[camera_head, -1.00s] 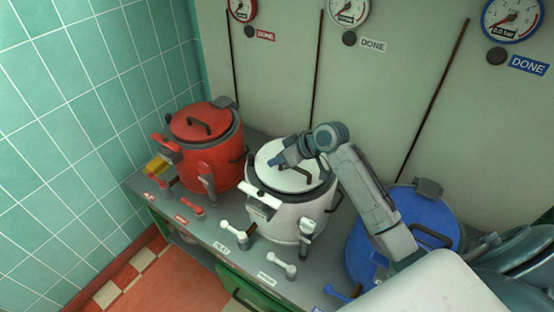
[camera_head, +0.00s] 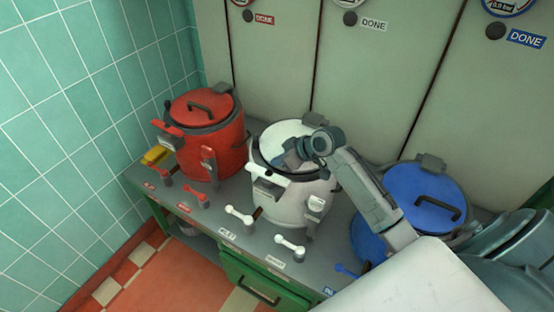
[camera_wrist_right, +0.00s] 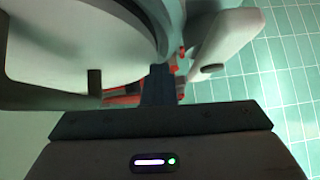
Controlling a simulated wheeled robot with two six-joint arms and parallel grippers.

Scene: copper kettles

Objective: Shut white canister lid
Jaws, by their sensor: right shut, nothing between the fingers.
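The white canister (camera_head: 283,198) stands upright on the counter between the red and blue ones. Its white lid (camera_head: 283,133) lies over the top, partly hidden by my right gripper (camera_head: 285,161). I cannot tell whether the lid sits fully down. A white latch bar (camera_head: 268,174) crosses the canister's front rim. My right gripper is shut and empty, over the front part of the lid; contact is unclear. In the right wrist view, the shut fingers (camera_wrist_right: 158,85) are beside the pale lid (camera_wrist_right: 75,40). My left gripper is out of view.
The red canister (camera_head: 217,150) stands left, and the blue canister (camera_head: 425,190) stands right, partly behind my right arm. White valve handles (camera_head: 240,216) line the counter front (camera_head: 215,212). A panel wall with gauges rises behind; a tiled wall is at left.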

